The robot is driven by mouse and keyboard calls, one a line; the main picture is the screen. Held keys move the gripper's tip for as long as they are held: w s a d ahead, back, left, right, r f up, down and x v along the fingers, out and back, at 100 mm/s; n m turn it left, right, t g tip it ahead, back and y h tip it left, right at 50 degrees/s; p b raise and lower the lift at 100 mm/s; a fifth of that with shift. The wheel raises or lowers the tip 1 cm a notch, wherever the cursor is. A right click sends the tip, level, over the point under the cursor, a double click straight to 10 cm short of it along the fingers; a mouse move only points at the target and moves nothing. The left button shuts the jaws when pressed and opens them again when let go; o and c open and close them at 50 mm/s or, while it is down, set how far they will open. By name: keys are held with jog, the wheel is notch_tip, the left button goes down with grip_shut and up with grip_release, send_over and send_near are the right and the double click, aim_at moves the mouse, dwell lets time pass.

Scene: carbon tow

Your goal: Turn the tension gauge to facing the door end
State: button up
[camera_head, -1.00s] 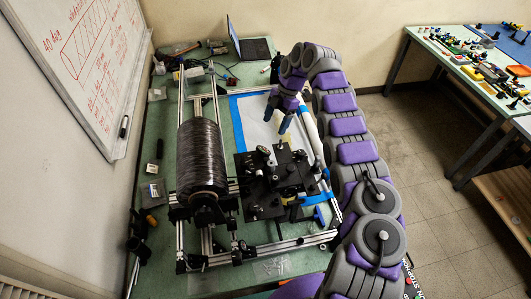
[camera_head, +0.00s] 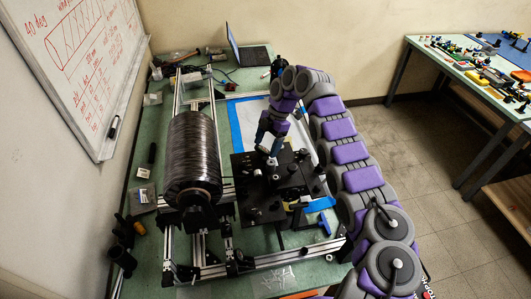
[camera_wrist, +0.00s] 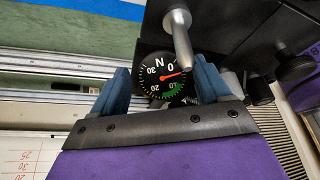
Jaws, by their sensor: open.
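The tension gauge (camera_wrist: 163,74) has a round black dial with white numerals, a letter N, a red needle and a green band. In the wrist view its face points toward the camera. My gripper (camera_wrist: 160,80) is open, with one blue finger on each side of the dial; I cannot tell whether either finger touches it. In the head view my gripper (camera_head: 269,145) is down at the far part of the black mounting plate (camera_head: 265,215). The dial face cannot be made out in that view.
A metal post (camera_wrist: 179,35) stands close by the dial. A large black tow spool (camera_head: 192,155) on an aluminium frame (camera_head: 228,245) lies left of the plate. A laptop (camera_head: 248,52) is at the table's far end. A whiteboard (camera_head: 70,70) lines the left wall.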

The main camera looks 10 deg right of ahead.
jog(key=shift+s+a+f+b, duration=0.1)
jog(key=shift+a+f+b, duration=0.15)
jog(key=shift+f+b, duration=0.35)
jog(key=shift+c, duration=0.2)
jog(key=c, duration=0.7)
jog(key=shift+d+f+m+b, duration=0.2)
jog(key=shift+m+b, duration=0.3)
jog(key=shift+c, duration=0.2)
jog(key=shift+s+r+m+t+y+b, duration=0.15)
jog(key=shift+s+m+t+y+b, duration=0.15)
jog(key=shift+m+t+b, duration=0.5)
jog(key=shift+w+a, duration=0.1)
jog(key=o, duration=0.8)
